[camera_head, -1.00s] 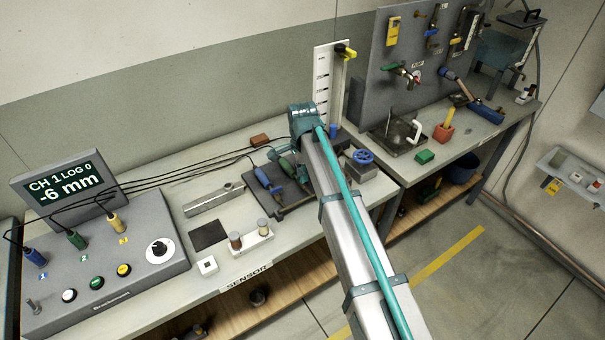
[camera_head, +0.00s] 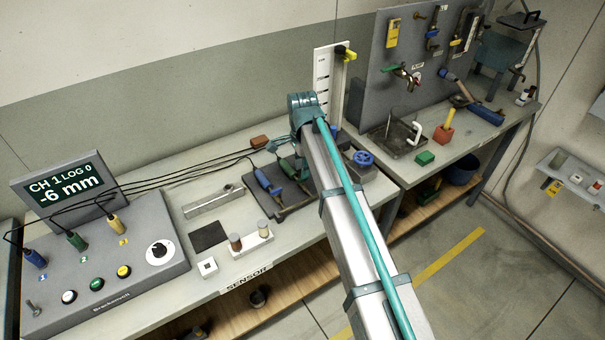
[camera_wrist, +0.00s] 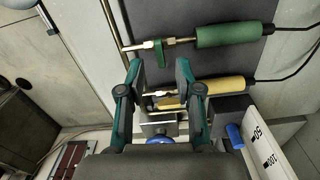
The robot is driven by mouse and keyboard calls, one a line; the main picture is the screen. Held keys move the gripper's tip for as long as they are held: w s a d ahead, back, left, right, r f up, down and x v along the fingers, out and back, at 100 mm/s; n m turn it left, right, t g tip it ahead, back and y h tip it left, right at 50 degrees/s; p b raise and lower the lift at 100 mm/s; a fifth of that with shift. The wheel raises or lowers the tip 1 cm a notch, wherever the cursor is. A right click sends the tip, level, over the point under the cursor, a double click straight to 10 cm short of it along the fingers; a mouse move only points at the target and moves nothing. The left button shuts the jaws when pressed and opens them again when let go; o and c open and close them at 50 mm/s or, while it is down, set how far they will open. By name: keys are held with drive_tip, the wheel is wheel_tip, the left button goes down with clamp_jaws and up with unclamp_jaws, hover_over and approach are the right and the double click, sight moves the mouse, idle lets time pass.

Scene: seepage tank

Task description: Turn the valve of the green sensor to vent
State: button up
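The green sensor (camera_wrist: 228,35) lies on a dark plate in the wrist view, with a brass fitting at its left end. Its small green valve lever (camera_wrist: 161,54) stands across the fitting. My gripper (camera_wrist: 158,68) is open and empty, with one finger on each side of the lever's lower end in the picture; I cannot tell whether either touches it. A yellow sensor (camera_wrist: 220,87) lies just below. In the head view, the green sensor (camera_head: 287,167) shows left of my arm, beside a blue sensor (camera_head: 268,181). My arm hides the yellow sensor there.
A console (camera_head: 104,265) at left reads CH 1, LOG 0, -6 mm. A blue handwheel (camera_head: 362,158) and a white scale board (camera_head: 328,75) stand close to my arm. Black cables (camera_head: 190,172) run from the sensors to the console.

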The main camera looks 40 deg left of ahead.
wheel_tip(320, 180, up, 8)
drive_tip(key=shift+r, duration=0.25)
idle(0.4)
